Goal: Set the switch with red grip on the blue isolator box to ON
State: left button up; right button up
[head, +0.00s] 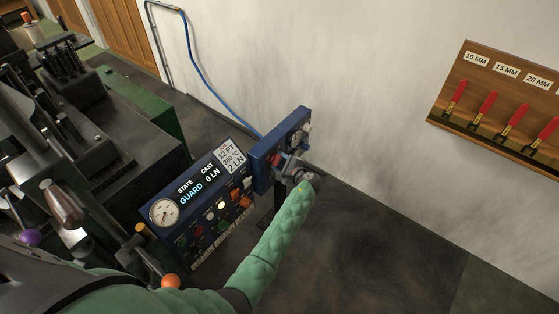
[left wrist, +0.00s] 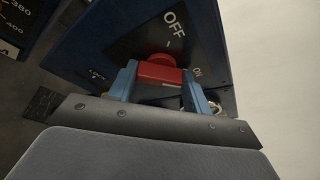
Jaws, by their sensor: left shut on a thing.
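The blue isolator box (head: 264,156) stands beside the wall in the head view; its blue face (left wrist: 100,40) fills much of the left wrist view. The switch's red grip (left wrist: 158,72) sits on a dark plate marked OFF above it and ON to its right. The red grip's upper end lies near the OFF mark; its exact angle is hard to tell. My left gripper (left wrist: 160,88) has its blue fingers on both sides of the red grip and is shut on it. In the head view my left gripper (head: 284,164) covers most of the switch. My right gripper is out of view.
A control panel (head: 152,212) with a gauge, lit display and several buttons adjoins the box on the left. Dark machinery (head: 105,140) stands farther left. A blue cable (head: 204,78) runs down the wall. A board (head: 470,62) with red-handled tools hangs at right. The floor at right is clear.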

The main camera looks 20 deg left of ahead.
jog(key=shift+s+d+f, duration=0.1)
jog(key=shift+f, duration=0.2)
pick_arm(q)
jog(key=o, duration=1)
jog(key=shift+s+d+r+p, duration=0.15)
jog(key=shift+s+d+p, duration=0.05)
jog(key=shift+d+p, duration=0.15)
jog(key=p+v, duration=0.2)
jog(key=v, duration=0.5)
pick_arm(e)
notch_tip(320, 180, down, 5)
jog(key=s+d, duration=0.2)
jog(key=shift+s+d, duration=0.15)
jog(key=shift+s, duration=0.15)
